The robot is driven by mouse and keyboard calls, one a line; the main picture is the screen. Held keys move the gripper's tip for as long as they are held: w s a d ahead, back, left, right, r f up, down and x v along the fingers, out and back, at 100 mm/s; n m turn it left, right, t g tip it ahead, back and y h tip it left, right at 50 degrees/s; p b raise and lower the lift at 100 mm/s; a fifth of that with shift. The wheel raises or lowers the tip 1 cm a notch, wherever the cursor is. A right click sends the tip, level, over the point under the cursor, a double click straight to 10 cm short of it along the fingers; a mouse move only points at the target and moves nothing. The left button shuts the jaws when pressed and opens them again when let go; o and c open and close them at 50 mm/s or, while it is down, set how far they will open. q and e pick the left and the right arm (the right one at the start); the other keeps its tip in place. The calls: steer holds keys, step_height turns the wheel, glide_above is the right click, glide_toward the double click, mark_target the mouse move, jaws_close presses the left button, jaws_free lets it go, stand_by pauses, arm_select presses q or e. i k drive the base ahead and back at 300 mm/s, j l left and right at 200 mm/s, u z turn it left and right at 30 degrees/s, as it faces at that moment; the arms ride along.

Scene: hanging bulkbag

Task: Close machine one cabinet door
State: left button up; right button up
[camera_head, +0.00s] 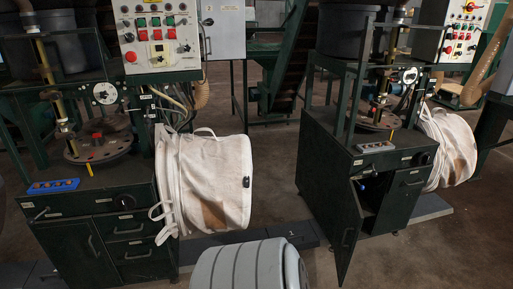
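The machine on the right has a dark green cabinet (325,165) with one door standing open. This open cabinet door (346,238) swings out toward me at the cabinet's front left. A small handle shows on it. Behind it the opening is dark, and its contents are hard to make out. The cabinet panel (402,200) to the right of the opening looks shut. A dark floor slab (292,232) left of this machine carries a mark that looks like a "1". Neither of my grippers is in view.
Another machine's cabinet (85,205) stands at left with its fronts shut. White bulk bags (225,165) hang beside both machines. A grey ribbed rounded object (235,268) fills the bottom middle; I cannot tell what it is. Bare floor (430,255) lies at lower right.

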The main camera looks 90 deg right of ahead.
mark_target(352, 216)
steer(key=z, duration=3.6)
